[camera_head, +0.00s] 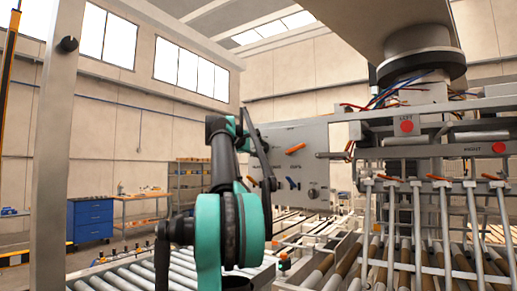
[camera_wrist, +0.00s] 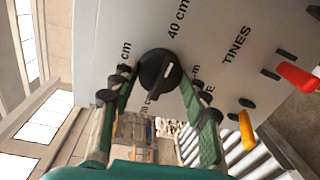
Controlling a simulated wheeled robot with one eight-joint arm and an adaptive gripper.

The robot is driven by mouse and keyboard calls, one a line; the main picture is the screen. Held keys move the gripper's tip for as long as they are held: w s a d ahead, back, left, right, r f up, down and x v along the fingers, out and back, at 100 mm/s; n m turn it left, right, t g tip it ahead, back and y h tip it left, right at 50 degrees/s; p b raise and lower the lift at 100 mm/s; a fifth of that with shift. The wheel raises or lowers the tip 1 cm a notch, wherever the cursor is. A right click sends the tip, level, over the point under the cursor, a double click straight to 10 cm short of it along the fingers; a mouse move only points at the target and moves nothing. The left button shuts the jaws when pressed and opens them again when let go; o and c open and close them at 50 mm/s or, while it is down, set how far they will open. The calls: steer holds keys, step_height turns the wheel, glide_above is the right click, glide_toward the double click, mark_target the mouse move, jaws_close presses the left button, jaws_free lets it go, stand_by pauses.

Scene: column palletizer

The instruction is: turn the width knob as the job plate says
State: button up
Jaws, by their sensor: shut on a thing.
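The width knob (camera_wrist: 158,69) is black and round with a raised bar and a pale mark. It sits on a grey panel (camera_wrist: 110,22) marked "40 cm" above it and other partly covered cm labels around it. My gripper (camera_wrist: 157,82) has its green fingers on both sides of the knob, shut on it. The knob's bar lies tilted in the wrist view; which label it points to I cannot tell surely. In the head view the panel (camera_head: 305,165) is at the centre, with my arm hiding the knob. I can read no job plate.
The word "TINES" and red (camera_wrist: 298,77) and yellow (camera_wrist: 247,130) handles lie right of the knob in the wrist view. The head view shows an orange handle (camera_head: 296,149) and another dark knob (camera_head: 312,193). Roller conveyors (camera_head: 135,277) and a tine frame (camera_head: 440,225) stand below and right.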

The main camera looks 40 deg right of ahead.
steer(key=m, duration=0.4)
steer(key=shift+s+t, duration=0.1)
steer(key=shift+t, duration=0.2)
steer(key=m, duration=0.3)
steer(key=shift+m, duration=0.3)
steer(key=m, duration=0.4)
steer(key=shift+f+t, duration=0.1)
steer(key=shift+t, duration=0.3)
steer(key=shift+m, duration=2.1)
steer(key=o, duration=1.2)
